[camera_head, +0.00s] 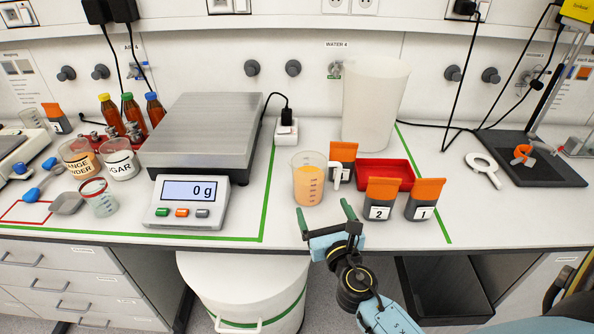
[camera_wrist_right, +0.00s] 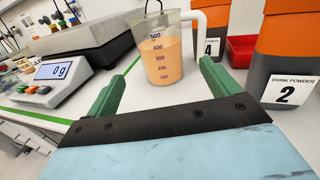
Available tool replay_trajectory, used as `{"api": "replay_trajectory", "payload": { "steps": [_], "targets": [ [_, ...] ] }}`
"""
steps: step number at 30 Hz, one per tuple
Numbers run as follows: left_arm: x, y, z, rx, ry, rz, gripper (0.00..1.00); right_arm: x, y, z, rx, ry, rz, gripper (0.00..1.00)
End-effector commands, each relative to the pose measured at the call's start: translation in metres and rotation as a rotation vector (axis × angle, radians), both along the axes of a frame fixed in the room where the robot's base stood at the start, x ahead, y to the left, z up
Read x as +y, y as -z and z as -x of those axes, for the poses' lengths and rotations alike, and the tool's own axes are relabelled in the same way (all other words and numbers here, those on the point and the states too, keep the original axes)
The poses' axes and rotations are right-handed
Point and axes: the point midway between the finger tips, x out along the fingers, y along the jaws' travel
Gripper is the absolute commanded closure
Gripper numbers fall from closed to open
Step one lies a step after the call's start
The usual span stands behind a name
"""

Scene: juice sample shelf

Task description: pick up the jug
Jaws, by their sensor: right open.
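The jug (camera_head: 308,182) is a clear measuring jug with orange liquid in it and a white handle on its right side. It stands upright on the white bench, right of the scale. My right gripper (camera_head: 325,216) is open and empty, in front of the jug near the bench edge. In the right wrist view the jug (camera_wrist_right: 162,52) stands ahead, between and beyond the green fingers of my right gripper (camera_wrist_right: 162,86). The fingers are apart from it. My left gripper is not in view.
A scale (camera_head: 190,204) reading 0 g stands left. Orange-lidded containers numbered 2 (camera_head: 379,211) and 1 (camera_head: 422,209) stand right of the jug, with another (camera_head: 346,152) behind it. A red tray (camera_head: 398,167) and a tall white container (camera_head: 374,100) are behind. A white bin (camera_head: 235,280) is below.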

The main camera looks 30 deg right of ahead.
Motion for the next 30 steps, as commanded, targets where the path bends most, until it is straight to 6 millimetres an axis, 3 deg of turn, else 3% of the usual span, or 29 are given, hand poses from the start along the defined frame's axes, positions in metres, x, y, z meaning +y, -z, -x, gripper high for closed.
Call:
{"api": "replay_trajectory", "payload": {
  "steps": [2, 9, 12, 16, 23, 30],
  "targets": [
    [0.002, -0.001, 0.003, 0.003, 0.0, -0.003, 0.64, -0.003, -0.001, -0.009, -0.002, 0.001, 0.002, 0.12],
    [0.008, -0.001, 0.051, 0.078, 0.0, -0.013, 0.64, -0.015, -0.001, -0.052, -0.002, 0.0, 0.0, 0.12],
    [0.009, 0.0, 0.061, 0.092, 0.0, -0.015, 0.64, -0.019, 0.0, -0.066, -0.001, 0.0, -0.001, 0.12],
    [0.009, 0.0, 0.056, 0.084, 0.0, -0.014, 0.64, -0.022, 0.0, -0.076, 0.0, -0.001, -0.001, 0.12],
    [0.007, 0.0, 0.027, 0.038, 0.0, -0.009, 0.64, -0.028, 0.0, -0.098, -0.002, 0.001, -0.003, 0.12],
    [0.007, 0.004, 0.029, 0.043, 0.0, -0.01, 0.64, -0.036, 0.001, -0.125, -0.001, 0.0, -0.002, 0.12]
  ]
}}
